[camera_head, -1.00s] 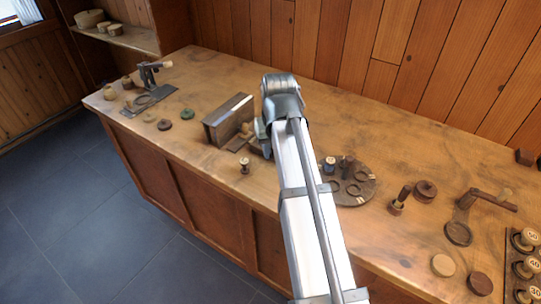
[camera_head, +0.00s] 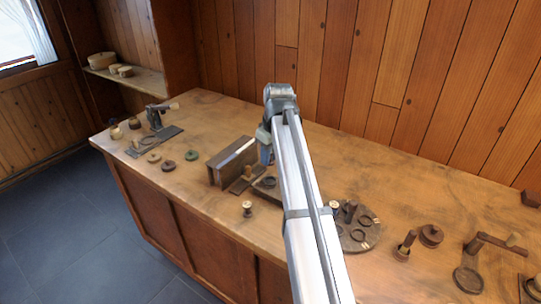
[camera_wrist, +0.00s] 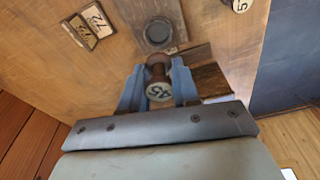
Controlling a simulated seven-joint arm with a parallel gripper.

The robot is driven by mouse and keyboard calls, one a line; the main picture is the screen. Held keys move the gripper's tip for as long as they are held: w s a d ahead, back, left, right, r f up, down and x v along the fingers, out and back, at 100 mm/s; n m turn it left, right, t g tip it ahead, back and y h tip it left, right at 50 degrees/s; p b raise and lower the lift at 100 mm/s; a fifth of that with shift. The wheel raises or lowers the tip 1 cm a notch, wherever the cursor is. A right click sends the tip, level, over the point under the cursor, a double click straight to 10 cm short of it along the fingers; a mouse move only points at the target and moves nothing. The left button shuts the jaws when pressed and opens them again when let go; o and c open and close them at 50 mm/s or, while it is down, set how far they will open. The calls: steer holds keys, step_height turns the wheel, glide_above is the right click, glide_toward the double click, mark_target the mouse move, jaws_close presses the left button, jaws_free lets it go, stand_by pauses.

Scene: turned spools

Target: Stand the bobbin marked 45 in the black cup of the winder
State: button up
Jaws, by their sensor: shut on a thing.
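My gripper (camera_wrist: 157,72) has two blue fingers shut on a brown turned bobbin (camera_wrist: 157,71). Its pale end label (camera_wrist: 159,92) faces the wrist camera upside down; its last digit looks like 5, the first is unclear. A dark round cup (camera_wrist: 158,33) on a dark board lies beyond the bobbin in the wrist view, and the bobbin appears apart from it. In the head view my gripper (camera_head: 265,148) is over the middle of the bench, above a dark base (camera_head: 268,186) partly hidden by my arm. The held bobbin cannot be made out there.
A wooden box (camera_head: 232,162) stands just left of my gripper. A lone bobbin (camera_head: 247,209) stands near the bench's front edge. A round dark plate (camera_head: 358,233) with rings and an upright piece lies to the right. Another cup fixture (camera_head: 468,279) stands at far right.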

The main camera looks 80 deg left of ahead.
steer(key=shift+f, duration=0.15)
glide_above(268, 182)
steer(key=shift+w+d+f, duration=0.1)
steer(key=shift+w+f, duration=0.05)
steer(key=shift+f, duration=1.4)
steer(key=shift+w+d+f, duration=0.1)
steer(key=shift+w+f, duration=0.05)
steer(key=shift+f, duration=1.35)
steer(key=shift+d+f, duration=0.1)
steer(key=shift+f, duration=0.5)
stand_by(0.4)
steer(key=o, duration=1.1)
steer(key=shift+f, duration=0.1)
steer(key=shift+r, duration=0.3)
steer(key=shift+r, duration=4.15)
